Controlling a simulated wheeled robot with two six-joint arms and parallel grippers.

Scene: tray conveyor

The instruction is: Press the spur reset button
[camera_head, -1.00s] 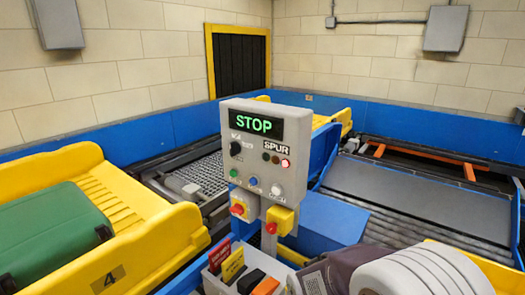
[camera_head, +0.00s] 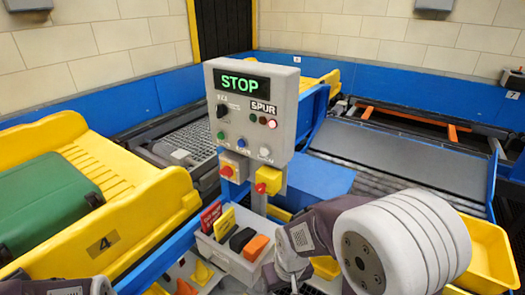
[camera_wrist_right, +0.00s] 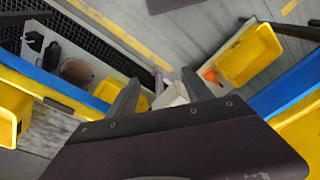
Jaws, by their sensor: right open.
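The grey control box (camera_head: 250,110) stands on a post in the middle of the head view, with a green STOP display and a SPUR label. Its lower face has a green button (camera_head: 220,134), a blue button (camera_head: 241,143) and a white button (camera_head: 264,152). Their captions are too small to read, so I cannot tell which is reset. A red lamp (camera_head: 272,123) glows under SPUR. My right gripper (camera_wrist_right: 160,80) is open and empty in the right wrist view, away from the box.
Two red mushroom buttons (camera_head: 227,171) (camera_head: 261,187) sit below the box. A white bin (camera_head: 230,258) with cards and small items stands in front of the post, beside my right arm. A yellow tray with a green suitcase (camera_head: 42,205) is at left. A grey chute (camera_head: 400,155) slopes at right.

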